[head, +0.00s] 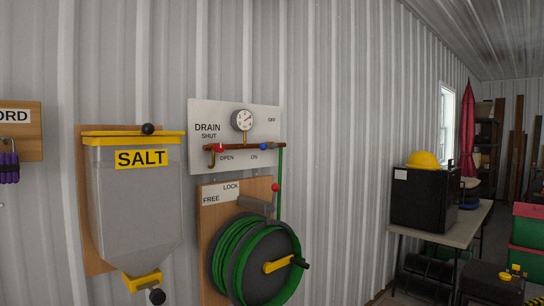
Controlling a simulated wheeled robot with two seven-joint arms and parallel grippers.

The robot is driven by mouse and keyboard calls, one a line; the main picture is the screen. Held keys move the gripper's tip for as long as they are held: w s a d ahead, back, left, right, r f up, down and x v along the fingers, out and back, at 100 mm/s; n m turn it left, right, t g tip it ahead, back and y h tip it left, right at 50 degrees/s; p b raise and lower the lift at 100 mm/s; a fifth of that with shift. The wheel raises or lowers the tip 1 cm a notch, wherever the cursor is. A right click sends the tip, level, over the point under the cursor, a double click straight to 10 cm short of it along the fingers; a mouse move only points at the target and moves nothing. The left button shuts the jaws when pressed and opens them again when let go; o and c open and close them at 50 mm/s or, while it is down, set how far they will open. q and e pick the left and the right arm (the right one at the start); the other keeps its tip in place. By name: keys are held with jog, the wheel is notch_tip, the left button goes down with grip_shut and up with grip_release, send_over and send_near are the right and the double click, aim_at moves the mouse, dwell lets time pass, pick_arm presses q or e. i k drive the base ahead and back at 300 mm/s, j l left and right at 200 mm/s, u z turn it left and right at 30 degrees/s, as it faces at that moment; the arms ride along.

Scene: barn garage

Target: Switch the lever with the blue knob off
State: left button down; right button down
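A white panel (197,158) on the corrugated wall carries a brown pipe (240,146) and a round gauge (244,120). The blue knob (263,147) sits in front of the pipe, right of the gauge stem. Its lever arm is too small to make out. The word ON is just below left of the knob, and OFF is above right, near the panel's top corner. A red knob (219,148) sits at the pipe's left end, between the words SHUT and OPEN. Neither of my grippers shows in the head view.
Below the panel is a green hose reel (241,250) with a lever with a red knob (276,187). A salt hopper (130,205) hangs at the left. A table (410,233) with a black box (423,197) stands right. The wall right of the panel is bare.

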aim_at(263, 146)
jog(key=i+l, duration=0.6)
jog(key=l, duration=0.15)
jog(key=i+l+z, duration=0.1)
jog(key=i+l, duration=0.5)
jog(key=l, duration=0.15)
